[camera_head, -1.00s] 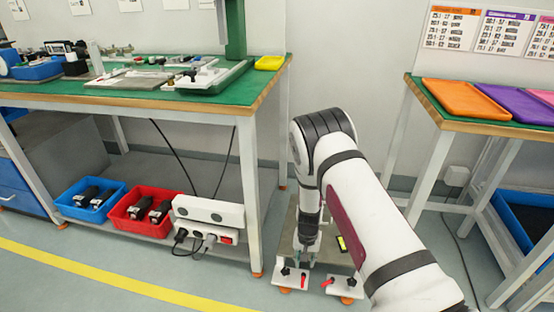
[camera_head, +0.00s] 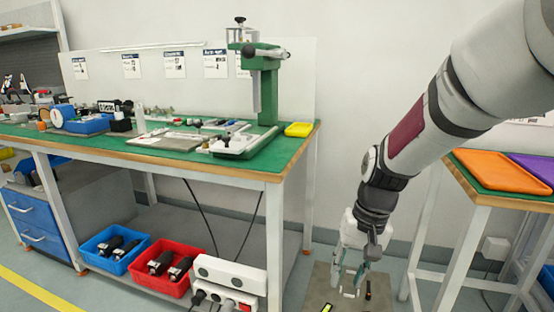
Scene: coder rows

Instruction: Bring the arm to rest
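My arm (camera_head: 425,130) reaches in from the upper right and bends downward, its white, grey and dark red links in the right half of the view. My gripper (camera_head: 348,280) hangs at its end, pointing down, to the right of the green workbench (camera_head: 180,158). Its two slim fingers look spread, with a gap between them. I see nothing held. The fingertips are small and partly lost against the grey plate (camera_head: 385,292) below, so their height above it is unclear.
A second table with an orange tray (camera_head: 502,170) stands right, close to my arm.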

